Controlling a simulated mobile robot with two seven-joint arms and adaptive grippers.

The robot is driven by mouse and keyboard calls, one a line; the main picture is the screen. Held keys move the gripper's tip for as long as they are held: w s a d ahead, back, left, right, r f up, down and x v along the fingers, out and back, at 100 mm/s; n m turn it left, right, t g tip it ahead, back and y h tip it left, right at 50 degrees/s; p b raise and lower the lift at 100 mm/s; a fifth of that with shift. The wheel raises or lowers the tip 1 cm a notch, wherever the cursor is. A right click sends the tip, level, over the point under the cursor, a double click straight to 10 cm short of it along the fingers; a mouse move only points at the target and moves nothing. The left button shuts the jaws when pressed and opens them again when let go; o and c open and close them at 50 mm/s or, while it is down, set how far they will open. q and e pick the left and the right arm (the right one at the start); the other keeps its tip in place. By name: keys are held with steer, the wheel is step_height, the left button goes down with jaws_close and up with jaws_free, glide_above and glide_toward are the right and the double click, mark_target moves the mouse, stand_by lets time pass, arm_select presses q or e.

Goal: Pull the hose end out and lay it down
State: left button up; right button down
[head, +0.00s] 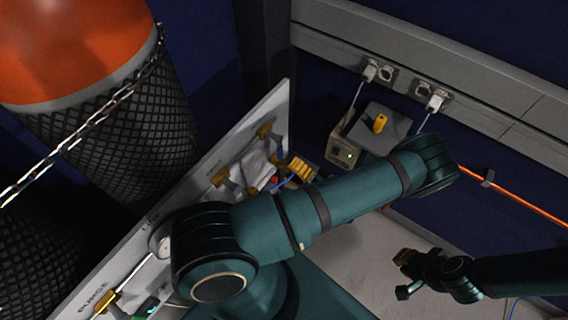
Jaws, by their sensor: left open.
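An orange hose (525,203) runs along the blue wall at right through a clip. Its left part passes behind my left arm, and I cannot make out a free hose end. A thin blue tube (286,184) shows by the white panel, partly behind the same arm. My left arm crosses the middle of the view, and its gripper is mostly hidden behind its links, near the panel. My right gripper (405,275) hangs over the pale floor at lower right. I see nothing clearly between its fingers, and their opening is hard to judge.
The white panel (120,245) carries several yellow-handled fittings and a PURGE label. A grey box (385,140) with a yellow piece sits below the wall sockets. Pale floor (365,245) lies clear left of my right gripper.

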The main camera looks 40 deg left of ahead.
mark_target(280, 162)
arm_select(q)
steer(key=shift+s+a+r+p, duration=0.15)
steer(key=shift+a, duration=0.85)
steer(key=shift+s+a+r+p, duration=0.1)
steer(key=shift+a+r+p, duration=0.05)
steer(key=shift+a, duration=0.85)
jaws_close()
steer(key=o, duration=0.5)
jaws_free()
steer(key=d, duration=0.4)
steer(key=w+d+f, duration=0.1)
steer(key=d, duration=0.7)
steer(key=shift+w+f, duration=0.2)
steer(key=shift+f, duration=0.1)
